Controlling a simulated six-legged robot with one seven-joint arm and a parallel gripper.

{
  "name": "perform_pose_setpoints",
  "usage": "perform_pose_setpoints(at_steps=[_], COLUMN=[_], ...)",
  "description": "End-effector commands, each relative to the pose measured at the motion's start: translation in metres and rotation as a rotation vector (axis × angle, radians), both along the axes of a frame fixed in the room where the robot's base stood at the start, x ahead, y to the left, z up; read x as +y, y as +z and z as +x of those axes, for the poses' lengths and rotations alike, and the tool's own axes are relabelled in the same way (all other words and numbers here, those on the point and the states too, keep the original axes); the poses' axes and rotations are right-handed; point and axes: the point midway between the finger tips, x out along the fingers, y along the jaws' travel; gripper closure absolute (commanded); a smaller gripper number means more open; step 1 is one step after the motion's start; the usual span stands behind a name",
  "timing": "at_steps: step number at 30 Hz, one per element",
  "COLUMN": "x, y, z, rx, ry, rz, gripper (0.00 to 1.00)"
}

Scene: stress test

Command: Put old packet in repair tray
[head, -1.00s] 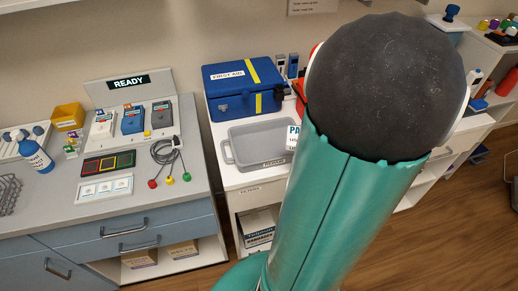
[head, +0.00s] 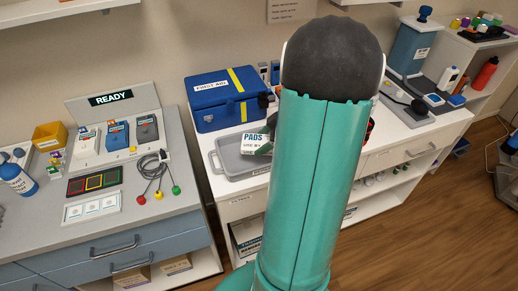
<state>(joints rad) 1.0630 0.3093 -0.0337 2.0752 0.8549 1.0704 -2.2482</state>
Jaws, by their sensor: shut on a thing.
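The old packet (head: 256,145), white and green with "PADS" and "USE BY" printed on it, shows just left of my teal arm in the head view. It appears over the right part of the grey repair tray (head: 222,160). I cannot tell whether it touches the tray.
A blue first aid box (head: 224,100) stands behind the tray on the white counter. The grey counter at left holds a READY stand (head: 110,98), a cable with coloured tips (head: 155,170) and a white card (head: 91,208). A blue dispenser (head: 408,50) stands at right.

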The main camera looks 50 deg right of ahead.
Motion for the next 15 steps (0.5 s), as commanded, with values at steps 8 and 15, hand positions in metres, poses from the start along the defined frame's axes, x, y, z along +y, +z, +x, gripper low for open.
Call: perform_pose_setpoints(at_steps=[8, 15], x=[0.002, 0.002], y=[-0.021, -0.051], z=[0.018, 0.018], rx=[0.001, 0.0], ry=[0.001, 0.0], rz=[0.001, 0.0], gripper=[0.58, 0.58])
